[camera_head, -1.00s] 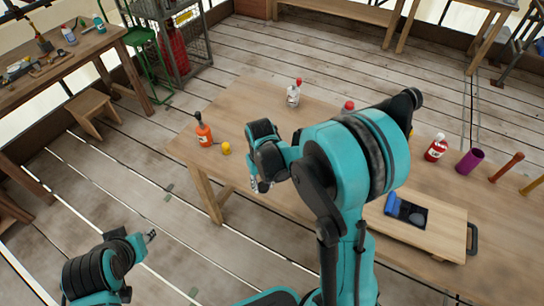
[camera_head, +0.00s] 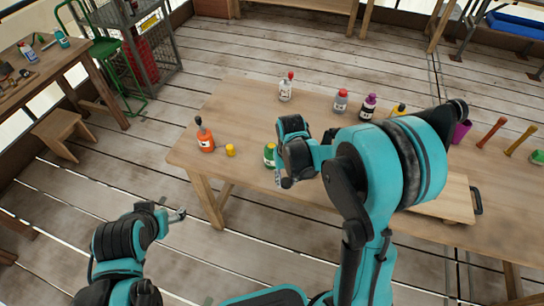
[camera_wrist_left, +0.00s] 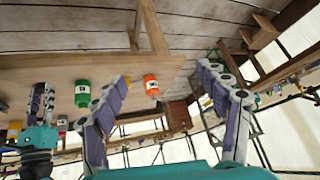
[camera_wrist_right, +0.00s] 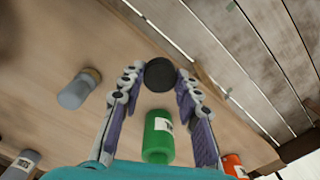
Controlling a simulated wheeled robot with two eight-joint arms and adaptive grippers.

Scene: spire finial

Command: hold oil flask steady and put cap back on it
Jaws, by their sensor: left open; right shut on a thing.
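A green flask (camera_head: 269,155) stands on the wooden table, partly hidden behind my right gripper (camera_head: 284,179). It also shows in the left wrist view (camera_wrist_left: 82,94) and in the right wrist view (camera_wrist_right: 158,140). In the right wrist view my right gripper is shut on a round black cap (camera_wrist_right: 160,75), held at the fingertips apart from the green flask. My left gripper (camera_head: 180,214) is open and empty in front of the table's left end; its spread fingers show in the left wrist view (camera_wrist_left: 163,75). I cannot tell which bottle is the oil flask.
An orange bottle (camera_head: 205,137) and a small yellow cylinder (camera_head: 230,150) stand left of the green flask. A wooden board (camera_head: 455,205) lies right, partly behind my arm.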

